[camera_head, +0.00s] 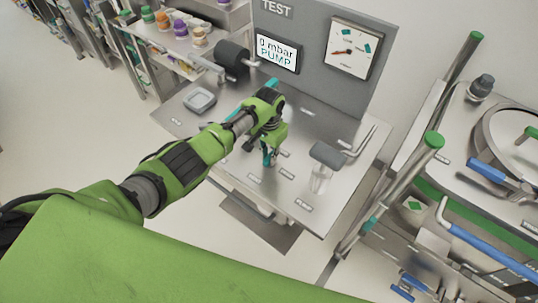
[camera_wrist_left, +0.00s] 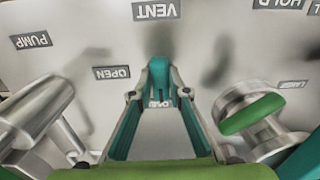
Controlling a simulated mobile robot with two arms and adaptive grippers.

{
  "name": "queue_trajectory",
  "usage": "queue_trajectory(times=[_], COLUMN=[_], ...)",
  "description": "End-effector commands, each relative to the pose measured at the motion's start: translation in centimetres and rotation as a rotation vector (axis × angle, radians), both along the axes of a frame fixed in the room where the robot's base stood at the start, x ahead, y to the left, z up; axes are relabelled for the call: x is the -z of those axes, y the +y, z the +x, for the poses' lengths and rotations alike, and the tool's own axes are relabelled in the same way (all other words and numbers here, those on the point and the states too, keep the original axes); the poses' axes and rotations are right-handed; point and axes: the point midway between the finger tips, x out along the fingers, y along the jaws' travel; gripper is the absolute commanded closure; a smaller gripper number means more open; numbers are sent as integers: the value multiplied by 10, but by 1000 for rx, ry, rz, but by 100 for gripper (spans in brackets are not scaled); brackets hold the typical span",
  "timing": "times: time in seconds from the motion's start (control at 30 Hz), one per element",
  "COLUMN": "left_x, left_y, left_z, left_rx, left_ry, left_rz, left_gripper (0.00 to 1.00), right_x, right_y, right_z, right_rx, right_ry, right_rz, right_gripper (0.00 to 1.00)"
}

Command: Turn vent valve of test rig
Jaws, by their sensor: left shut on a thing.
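The test rig is a steel bench (camera_head: 225,130) with a grey upright panel marked TEST (camera_head: 310,60). My left gripper (camera_head: 268,157) is low over the middle of the bench top, pointing down. In the left wrist view its fingers (camera_wrist_left: 157,90) are closed in at the VENT label (camera_wrist_left: 156,10), with the OPEN label (camera_wrist_left: 112,72) to their left. They are shut on the vent valve, which is mostly hidden by the fingers, so its turn angle cannot be told. My right gripper is not in view.
The panel carries a display reading 0 mbar PUMP (camera_head: 277,52) and a dial gauge (camera_head: 352,48). A small square dish (camera_head: 199,100) lies at the bench's left. A steel vessel with pipes stands at right.

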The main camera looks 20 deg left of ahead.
Motion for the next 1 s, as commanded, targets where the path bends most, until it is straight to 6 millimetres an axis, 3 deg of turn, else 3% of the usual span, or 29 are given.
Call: queue_trajectory(times=[0.2, 0.23, 0.3, 0.73, 0.87, 1.0], left_x=[-1, -1, -1, -7, -25, -57], left_y=[0, 0, 0, 0, 1, 0], left_z=[1, 1, 1, 1, 1, 2], left_rx=[-3, -3, -2, -1, -1, 0], left_ry=[-3, -3, -3, -4, -5, -7], left_rz=[-2, -2, -2, -1, -2, -1], left_gripper=[100, 78, 67, 67, 67, 67], right_x=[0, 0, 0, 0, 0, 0], right_y=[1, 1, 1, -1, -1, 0], right_z=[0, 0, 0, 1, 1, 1], right_rx=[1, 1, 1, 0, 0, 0], right_ry=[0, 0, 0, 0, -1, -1], right_rz=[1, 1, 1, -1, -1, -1], right_gripper=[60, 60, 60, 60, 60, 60])
